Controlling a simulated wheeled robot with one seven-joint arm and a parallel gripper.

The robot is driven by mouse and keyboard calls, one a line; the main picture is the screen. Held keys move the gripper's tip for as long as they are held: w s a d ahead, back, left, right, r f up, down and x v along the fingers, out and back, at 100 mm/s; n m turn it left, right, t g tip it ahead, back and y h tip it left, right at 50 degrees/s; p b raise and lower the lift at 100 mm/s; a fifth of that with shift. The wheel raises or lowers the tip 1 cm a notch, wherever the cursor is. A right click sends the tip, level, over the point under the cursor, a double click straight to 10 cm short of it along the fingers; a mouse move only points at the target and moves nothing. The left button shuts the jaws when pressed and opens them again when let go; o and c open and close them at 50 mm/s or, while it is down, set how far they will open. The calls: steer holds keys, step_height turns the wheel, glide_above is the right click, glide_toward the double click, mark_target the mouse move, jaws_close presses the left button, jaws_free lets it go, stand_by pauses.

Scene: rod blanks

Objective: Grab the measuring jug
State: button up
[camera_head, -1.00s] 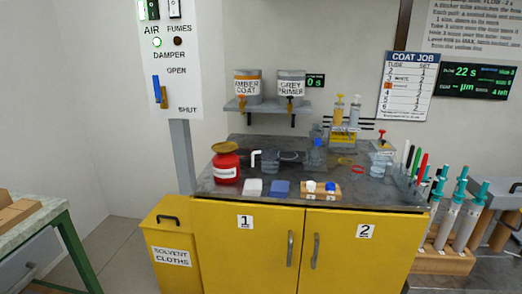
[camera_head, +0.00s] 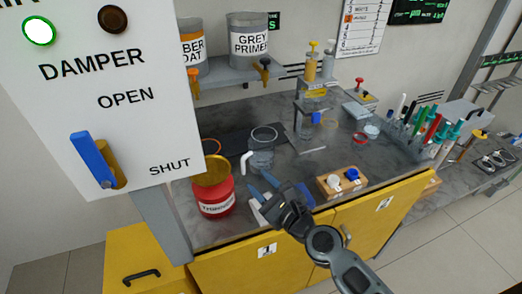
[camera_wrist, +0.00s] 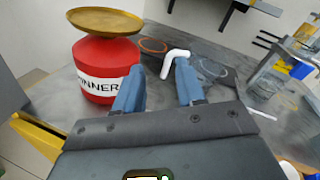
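The measuring jug (camera_head: 262,160) is a clear vessel with a white handle on its left, standing on the grey bench top below the paint shelf. In the wrist view its white handle (camera_wrist: 174,56) shows just beyond and between my fingertips; the clear body is hard to make out and partly behind the right finger. My gripper (camera_head: 261,185) has two blue fingers reaching over the bench's front edge, in front of the jug. In the wrist view the fingers of my gripper (camera_wrist: 158,72) are spread, with nothing held between them.
A red thinner can (camera_head: 214,203) with a brass top stands close left of the fingers. A wooden block with white and blue knobs (camera_head: 342,182) is to the right. The damper panel (camera_head: 105,90) fills the near left. A shelf (camera_head: 240,70) with paint pots overhangs behind.

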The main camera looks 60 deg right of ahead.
steer(key=w+d+r+m, duration=0.3)
steer(key=w+d+m, duration=0.1)
steer(key=m, duration=0.1)
steer(key=b, duration=0.7)
glide_toward(244, 165)
steer(key=w, duration=0.2)
steer(key=w+d+f, duration=0.1)
steer(key=shift+t+h, duration=0.3)
steer(key=shift+t, duration=0.1)
steer(key=shift+p+x, duration=0.45)
steer(key=shift+x, duration=0.45)
steer(key=shift+p+x, duration=0.3)
steer(key=shift+x, duration=2.6)
steer(key=shift+r, duration=0.1)
jaws_close()
